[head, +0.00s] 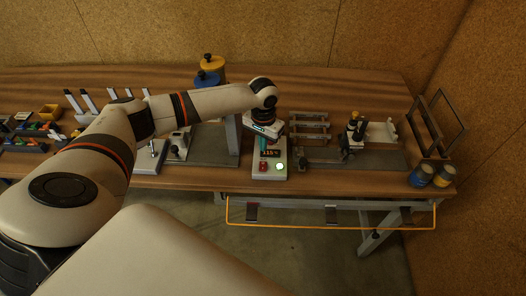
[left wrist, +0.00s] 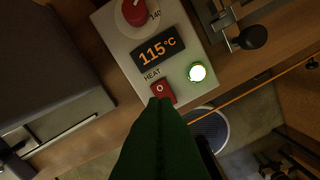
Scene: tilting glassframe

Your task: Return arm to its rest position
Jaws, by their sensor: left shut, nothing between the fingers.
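My left arm reaches in from the left over the bench, and its gripper (head: 263,150) points down at the control box (head: 268,175). In the left wrist view the green fingers (left wrist: 160,104) are together and empty. Their tip appears right at the lower edge of the red HEAT switch (left wrist: 163,92); I cannot tell whether it touches. The box's display (left wrist: 158,47) reads 115°C, and a round button (left wrist: 197,72) beside the switch is lit greenish white. A red dial (left wrist: 134,12) is above the display. My right gripper is not in view.
Dark upright frames (head: 441,122) and two jars (head: 421,176) are at the right end. An orange-edged frame (head: 330,226) runs below the bench's front edge. Blue-and-yellow containers (head: 209,76) stand behind my arm.

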